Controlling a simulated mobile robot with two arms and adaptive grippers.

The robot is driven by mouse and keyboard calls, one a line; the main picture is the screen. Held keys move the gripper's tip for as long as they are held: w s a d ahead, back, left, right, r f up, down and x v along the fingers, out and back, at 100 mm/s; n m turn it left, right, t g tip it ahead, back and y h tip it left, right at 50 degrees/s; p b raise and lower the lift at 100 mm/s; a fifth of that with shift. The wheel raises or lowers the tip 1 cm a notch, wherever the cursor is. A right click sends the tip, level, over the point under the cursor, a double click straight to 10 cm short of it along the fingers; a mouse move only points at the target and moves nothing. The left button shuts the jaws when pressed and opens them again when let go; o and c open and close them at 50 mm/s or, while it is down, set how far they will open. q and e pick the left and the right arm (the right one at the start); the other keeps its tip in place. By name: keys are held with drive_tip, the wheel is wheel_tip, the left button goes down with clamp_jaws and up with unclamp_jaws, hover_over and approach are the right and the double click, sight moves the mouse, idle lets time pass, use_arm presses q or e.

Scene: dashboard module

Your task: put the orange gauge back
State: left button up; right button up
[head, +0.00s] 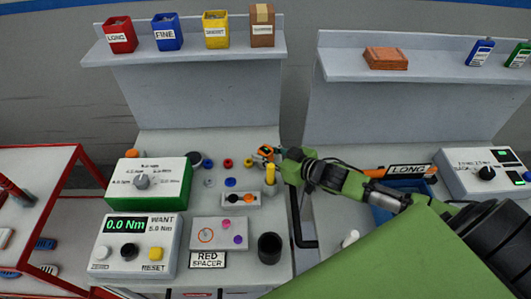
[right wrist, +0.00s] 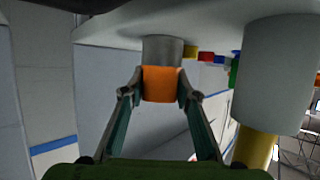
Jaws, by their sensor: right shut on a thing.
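The orange gauge (head: 265,151) is at the back right of the left bench, at the tips of my right gripper (head: 274,156). In the right wrist view the gripper (right wrist: 162,88) is shut on its orange body (right wrist: 161,84), one finger on each side. A grey cylindrical part (right wrist: 162,50) lies between the orange body and the pale bench surface; I cannot tell whether it belongs to the gauge or touches the bench. My left gripper is not in view.
A yellow-topped post (head: 270,174) stands close in front of the gauge. Small coloured caps, a green-sided box (head: 150,184), a torque display box (head: 137,246) and a black cup (head: 270,247) share the bench. Labelled bins stand on the shelf (head: 190,50) above.

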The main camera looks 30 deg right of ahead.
sight(270, 156)
drive_tip(key=o, duration=1.2)
drive_tip(key=shift+f, duration=0.1)
drive_tip(key=shift+c, duration=0.2)
drive_tip(key=shift+r, duration=0.2)
drive_tip(key=shift+s+d, duration=0.1)
drive_tip(key=shift+s, duration=0.2)
drive_tip(key=v, duration=0.5)
drive_tip(key=shift+s+b, duration=0.2)
drive_tip(key=shift+b, duration=0.2)
drive_tip(key=shift+v, duration=0.8)
drive_tip(key=shift+w+r, duration=0.15)
